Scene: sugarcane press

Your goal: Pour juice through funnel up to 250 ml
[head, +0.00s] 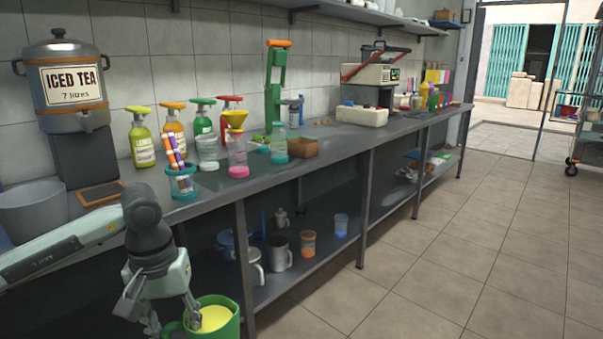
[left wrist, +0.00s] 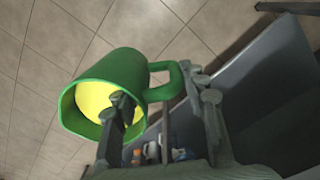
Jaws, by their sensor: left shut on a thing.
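The green jug (head: 231,326) with yellow juice (head: 214,318) in it is low in front of the counter in the head view, cut off by the bottom edge. My left gripper (head: 172,320) is shut on the jug. In the left wrist view the jug (left wrist: 138,72) shows its handle between my left gripper's fingers (left wrist: 165,95), one finger overlapping the open mouth. The yellow funnel (head: 236,119) sits on top of a clear bottle with a pink base (head: 238,158), upright on the counter. Any level marks on the bottle are too small to read. My right gripper is not in view.
The grey counter (head: 210,205) stands beside the jug. A lower shelf holds mugs (head: 279,252).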

